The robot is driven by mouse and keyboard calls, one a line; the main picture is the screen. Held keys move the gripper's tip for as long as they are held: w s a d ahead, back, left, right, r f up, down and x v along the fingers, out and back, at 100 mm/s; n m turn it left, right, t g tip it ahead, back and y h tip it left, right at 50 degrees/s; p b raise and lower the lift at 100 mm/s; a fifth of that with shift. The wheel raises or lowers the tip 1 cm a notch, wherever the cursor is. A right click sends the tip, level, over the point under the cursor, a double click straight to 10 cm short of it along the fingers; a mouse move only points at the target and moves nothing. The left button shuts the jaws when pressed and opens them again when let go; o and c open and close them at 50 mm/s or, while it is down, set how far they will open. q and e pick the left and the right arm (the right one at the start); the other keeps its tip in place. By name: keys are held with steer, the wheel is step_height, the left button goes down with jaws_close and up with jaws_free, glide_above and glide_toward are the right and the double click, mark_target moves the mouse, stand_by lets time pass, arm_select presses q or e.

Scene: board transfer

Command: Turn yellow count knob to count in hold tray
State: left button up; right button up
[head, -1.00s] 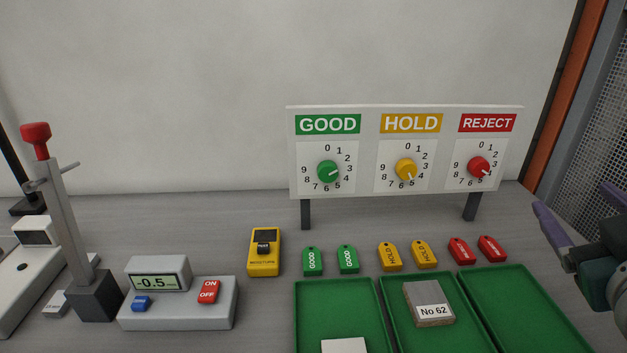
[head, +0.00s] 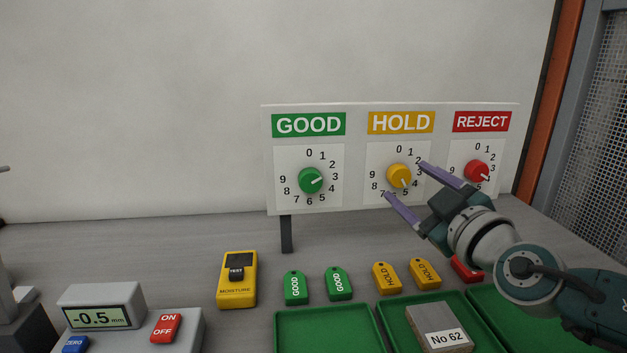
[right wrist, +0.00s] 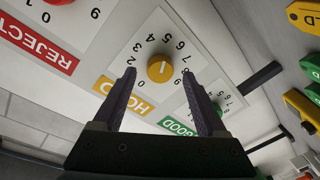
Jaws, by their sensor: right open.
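The yellow knob (head: 399,174) is on the dial under the HOLD sign (head: 401,122). Its white mark points down and slightly right, near the 5. My right gripper (head: 404,180) is open and empty, in front of the HOLD dial, with its purple fingers toward the panel. In the right wrist view the yellow knob (right wrist: 160,68) lies between and beyond the two fingertips, with no visible contact. The hold tray (head: 393,315) is the middle green tray, cut off by the lower edge. One grey block labelled No 62 (head: 440,341) shows in it. My left gripper is not in view.
The green knob (head: 310,180) and red knob (head: 477,171) flank the yellow one. A yellow moisture meter (head: 237,280) and a gauge readout (head: 101,316) are at left. My right arm covers part of the reject side.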

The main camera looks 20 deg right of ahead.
steer(key=shift+w+d, duration=0.1)
steer(key=shift+w, duration=0.65)
steer(key=shift+c, duration=0.3)
jaws_close()
